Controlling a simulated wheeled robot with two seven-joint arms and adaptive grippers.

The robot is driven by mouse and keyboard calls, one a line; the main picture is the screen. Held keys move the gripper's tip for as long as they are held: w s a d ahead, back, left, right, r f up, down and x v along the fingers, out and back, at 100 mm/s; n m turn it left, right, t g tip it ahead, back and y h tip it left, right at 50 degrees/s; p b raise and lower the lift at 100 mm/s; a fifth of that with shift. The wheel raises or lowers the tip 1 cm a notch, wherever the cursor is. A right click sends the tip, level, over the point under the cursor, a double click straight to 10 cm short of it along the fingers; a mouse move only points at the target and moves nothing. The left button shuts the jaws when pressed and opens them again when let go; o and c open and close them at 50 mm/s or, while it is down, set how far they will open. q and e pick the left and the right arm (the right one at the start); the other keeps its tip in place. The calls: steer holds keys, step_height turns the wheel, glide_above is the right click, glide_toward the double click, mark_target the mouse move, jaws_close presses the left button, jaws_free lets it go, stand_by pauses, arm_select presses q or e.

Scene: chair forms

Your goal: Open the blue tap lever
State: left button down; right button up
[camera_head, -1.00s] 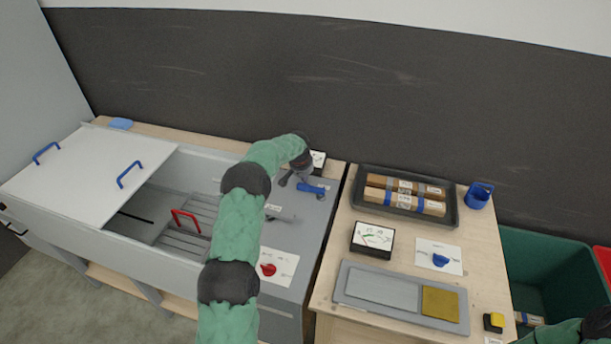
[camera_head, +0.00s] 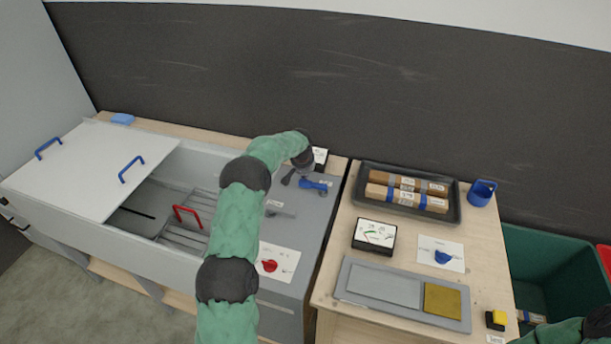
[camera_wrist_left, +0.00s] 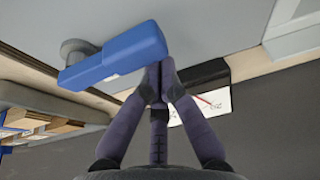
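The blue tap lever (camera_head: 315,184) is on the grey counter at the back, right of the sink. It shows large in the left wrist view (camera_wrist_left: 115,57), with a grey round pivot (camera_wrist_left: 78,48) at its left end. My left gripper (camera_head: 287,179) is low over the counter, just left of the lever in the head view. In the left wrist view its fingers (camera_wrist_left: 160,75) meet at the tips, by the free end of the lever. The fingers look shut with nothing between them; whether they touch the lever I cannot tell. My right gripper is out of view.
A black-framed gauge (camera_head: 320,158) stands behind the lever. A red knob (camera_head: 270,266) sits at the counter's front. The sink has a white cover (camera_head: 90,170) and a red handle (camera_head: 188,214). The wooden table (camera_head: 400,215) on the right holds a black tray (camera_head: 362,205).

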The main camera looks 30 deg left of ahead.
mark_target(302, 182)
arm_select(q)
steer(key=shift+s+f+n+y+b, duration=0.15)
steer(key=shift+s+n+y+b, duration=0.15)
steer(key=shift+s+n+b, duration=0.65)
steer(key=n+b, duration=0.1)
steer(key=s+n+b, duration=0.1)
steer(key=n, duration=0.1)
steer(key=shift+s+d+g+y, duration=0.25)
steer(key=shift+d+g+y, duration=0.1)
steer(key=shift+g+y, duration=0.05)
steer(key=s+n+b, duration=0.1)
steer(key=s+d+n+b, duration=0.1)
steer(key=n+b, duration=0.1)
steer(key=shift+s+d+n+g+y, duration=0.1)
steer(key=shift+d+n+g+y, duration=0.1)
steer(key=shift+n+g+y, duration=0.15)
steer(key=shift+s+d+n+g+b, duration=0.45)
steer(key=shift+n+b, duration=0.1)
steer(key=shift+n, duration=0.25)
steer(key=n, duration=0.1)
steer(key=s+d+n, duration=0.1)
steer(key=shift+d+n+g+y+b, duration=0.25)
steer(key=shift+d+n+g+b, duration=0.05)
steer(key=shift+n+g+b, duration=0.1)
steer(key=d+n, duration=0.1)
steer(key=n, duration=0.1)
steer(key=shift+s+d+n+g, duration=0.35)
steer(key=shift+d+n+g, duration=0.05)
steer(key=shift+s+d, duration=0.1)
steer(key=shift+d, duration=0.4)
